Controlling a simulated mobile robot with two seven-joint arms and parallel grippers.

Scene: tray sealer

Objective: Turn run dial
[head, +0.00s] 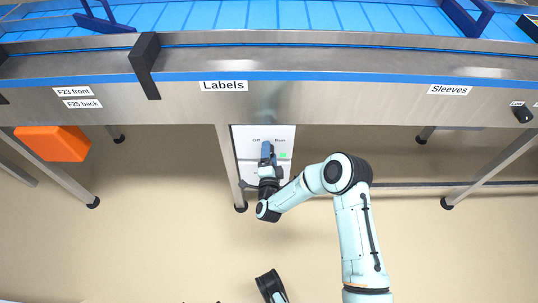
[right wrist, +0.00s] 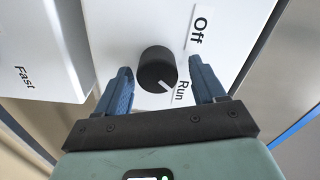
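The run dial (right wrist: 157,68) is a black round knob on a white panel in the right wrist view. Its white mark points toward the word "Run" at lower right; "Off" is printed above right. My right gripper (right wrist: 158,88) is open, one blue finger on each side of the dial, with visible gaps between fingers and knob. In the head view the right gripper (head: 267,152) is in front of the white control box (head: 245,140) under the conveyor and hides the dial. A piece of my other arm shows at the bottom edge; its gripper cannot be made out.
The steel conveyor frame (head: 310,100) with a blue belt (head: 300,15) runs above the box. A table leg (head: 230,165) stands just left of the box. An orange block (head: 52,143) is at the left. Another black knob (head: 523,114) is on the frame at far right. The floor below is clear.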

